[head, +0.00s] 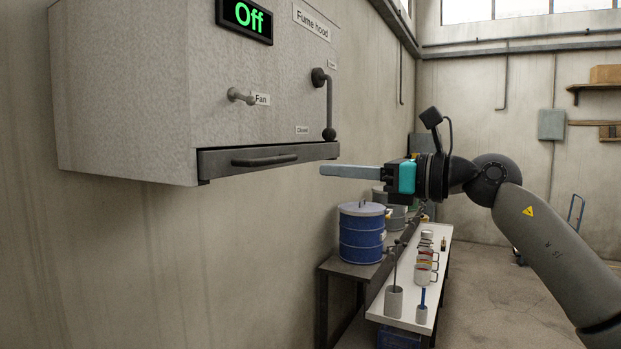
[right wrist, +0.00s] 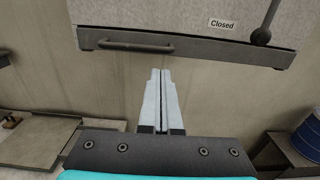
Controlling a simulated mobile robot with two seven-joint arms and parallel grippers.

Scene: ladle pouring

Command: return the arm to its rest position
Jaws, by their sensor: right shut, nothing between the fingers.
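My right gripper (head: 323,171) is in the head view, its arm coming in from the right. Its fingers point left, just below the right end of the fume hood's lower edge. In the right wrist view the two fingers (right wrist: 160,75) lie side by side, shut, with nothing between them. They point toward the wall under the hood's handle bar (right wrist: 135,46). I cannot tell from these views whether the fingertips touch anything. My left gripper is not in view.
The fume hood (head: 120,95) hangs on the left wall, display reading Off, labelled Closed. Below stand a blue drum (head: 361,238) and a bench (head: 391,308) with a grey cup (head: 393,302), a ladle and several mugs. Floor at right (head: 500,300) is clear.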

